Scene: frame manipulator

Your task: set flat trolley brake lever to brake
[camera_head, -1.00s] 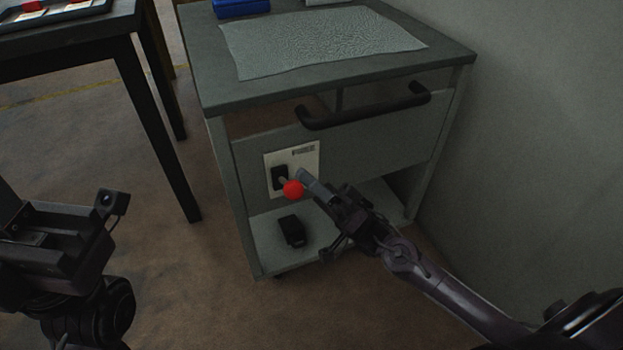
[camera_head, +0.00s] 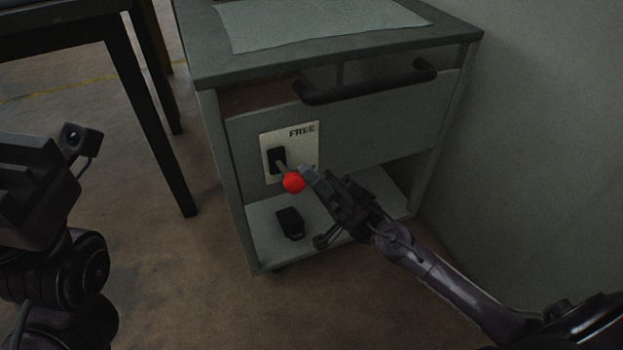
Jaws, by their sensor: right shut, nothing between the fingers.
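The grey trolley (camera_head: 213,145) stands right of centre. On its front is a white plate (camera_head: 308,150) with the word FREE near its top and a black lever mount. The brake lever's red ball knob (camera_head: 293,183) sticks out below the mount, toward the plate's lower part. My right gripper (camera_head: 306,173) is shut and empty, its fingertips at the right side of the red knob; I cannot tell if they touch. Lettering low on the plate is mostly hidden by the fingers. My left gripper (camera_head: 40,160) is partly cut off at the left edge, its fingers not clear.
A dark push handle (camera_head: 370,82) spans the trolley front above the plate. A black object (camera_head: 290,223) lies on the lower shelf. A textured sheet (camera_head: 320,22) covers the top. A dark table (camera_head: 160,130) stands left; a wall is close on the right.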

